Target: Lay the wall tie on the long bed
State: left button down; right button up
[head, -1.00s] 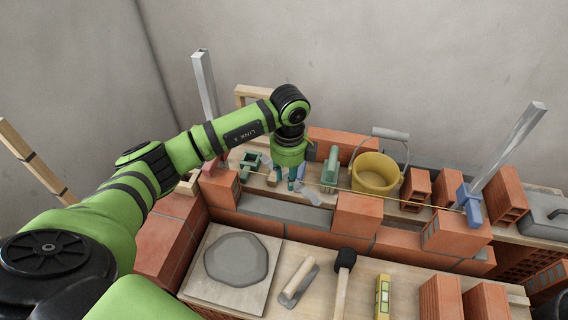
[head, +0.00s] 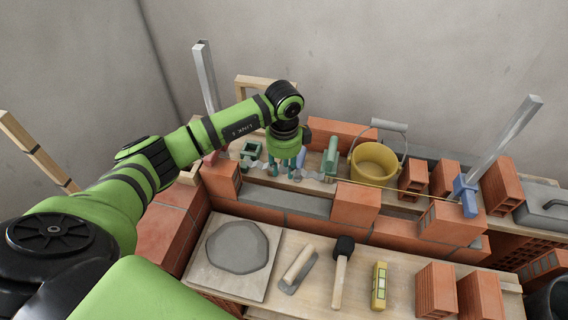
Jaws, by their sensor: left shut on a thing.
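The wall tie (head: 311,175) is a thin, grey, wavy metal strip. My left gripper (head: 283,172) points down and is shut on its middle, with the ends showing to the left and right of the fingers. It is held behind the long bed (head: 290,200), a flat grey strip of mortar on the brick course between the left brick end and a middle brick. The fingers partly hide the tie, and I cannot tell its exact height above the shelf. My right gripper is not in view.
A yellow bucket (head: 375,167) and a green tool (head: 330,158) stand behind the wall. A string line runs above the bed. A middle brick (head: 355,206) borders the bed's right end. In front lie a mortar board (head: 200,276), trowel (head: 297,265), hammer (head: 342,264) and level (head: 379,286).

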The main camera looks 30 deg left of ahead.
pick_arm(q)
notch_tip(320, 180, down, 11)
jog(key=b, duration=0.7)
jog(key=shift+f, duration=0.5)
jog(key=shift+f, duration=0.35)
dwell(0.4)
jog(key=shift+f+b, duration=0.25)
jog(key=shift+b, duration=0.1)
jog(key=shift+f, duration=0.35)
jog(key=c, duration=0.8)
grip_release()
jog(key=shift+c, duration=0.2)
